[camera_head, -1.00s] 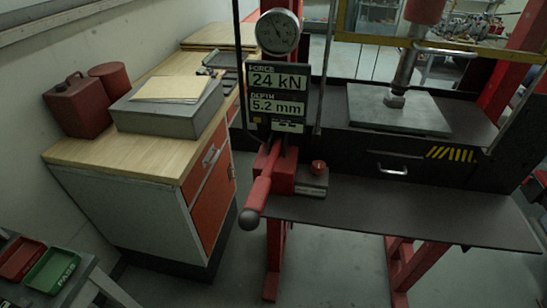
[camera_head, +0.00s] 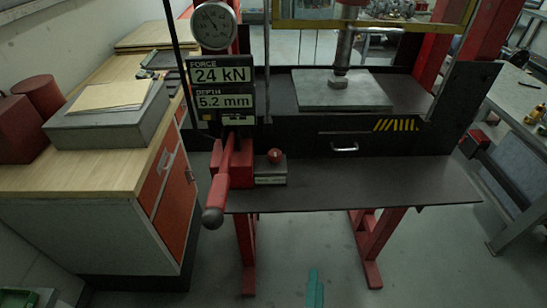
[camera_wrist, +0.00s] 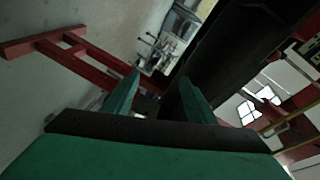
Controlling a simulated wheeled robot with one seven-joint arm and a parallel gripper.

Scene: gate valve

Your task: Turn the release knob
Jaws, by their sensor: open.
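The release knob (camera_head: 275,155) is a small round red knob on a grey block (camera_head: 271,175) with a label too small to read. It stands on the dark shelf of the press, right of the red pump housing. I cannot make out the knob in the wrist view. My gripper (camera_wrist: 162,95) shows in the wrist view as two green fingers, spread apart with nothing between them. It points towards red frame legs and a dark panel. A teal piece (camera_head: 315,288), apparently part of my arm, shows low in the head view, below the shelf and apart from the knob.
A red lever (camera_head: 221,185) with a grey ball end juts forward left of the knob. Above stand the display (camera_head: 219,86), reading 24 kN and 5.2 mm, and a gauge (camera_head: 214,25). The dark shelf (camera_head: 370,185) is bare to the right. A cabinet (camera_head: 100,225) stands left.

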